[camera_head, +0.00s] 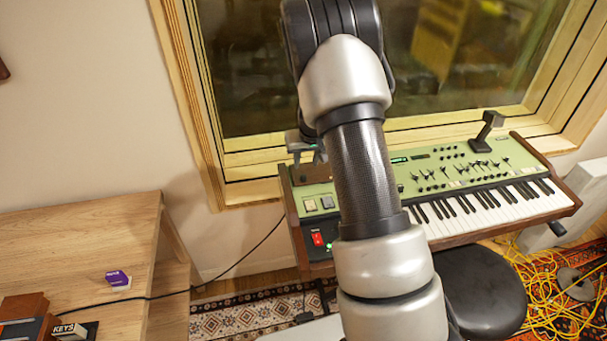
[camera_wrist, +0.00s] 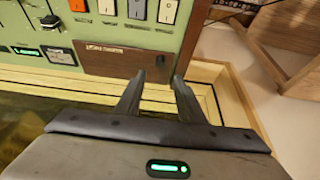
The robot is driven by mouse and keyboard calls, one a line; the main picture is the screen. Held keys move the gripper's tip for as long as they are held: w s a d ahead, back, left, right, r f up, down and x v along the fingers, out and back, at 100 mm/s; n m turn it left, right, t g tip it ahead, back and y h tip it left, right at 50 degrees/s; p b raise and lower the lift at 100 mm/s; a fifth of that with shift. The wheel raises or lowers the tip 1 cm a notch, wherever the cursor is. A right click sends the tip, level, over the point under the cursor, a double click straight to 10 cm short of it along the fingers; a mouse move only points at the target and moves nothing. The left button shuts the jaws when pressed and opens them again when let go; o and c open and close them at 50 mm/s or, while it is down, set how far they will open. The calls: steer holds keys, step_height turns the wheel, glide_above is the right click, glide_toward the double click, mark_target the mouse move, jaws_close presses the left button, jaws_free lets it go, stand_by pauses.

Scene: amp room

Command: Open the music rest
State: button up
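A green-panelled keyboard (camera_head: 318,190) with wooden ends stands by the window. In the wrist view, a flat brown wooden panel (camera_wrist: 105,62) with a small label lies along the edge of the green panel (camera_wrist: 60,12); it looks like the music rest, lying flat. My gripper (camera_wrist: 159,76) is open and empty. Its left finger overlaps the brown panel in the picture, and its right finger is by the panel's right end. I cannot tell whether they touch it. In the head view my gripper (camera_head: 306,143) is at the keyboard's back left, partly hidden by my arm.
A window with a wooden frame (camera_head: 240,165) is close behind the keyboard. A black stool (camera_head: 485,290) and yellow cables (camera_head: 560,290) are in front. A wooden desk (camera_head: 80,235) stands at the left. A dark upright block (camera_head: 488,130) is at the keyboard's back right.

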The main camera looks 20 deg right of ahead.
mark_target(303, 176)
steer(key=x, duration=1)
steer(key=shift+s, duration=0.1)
jaws_close()
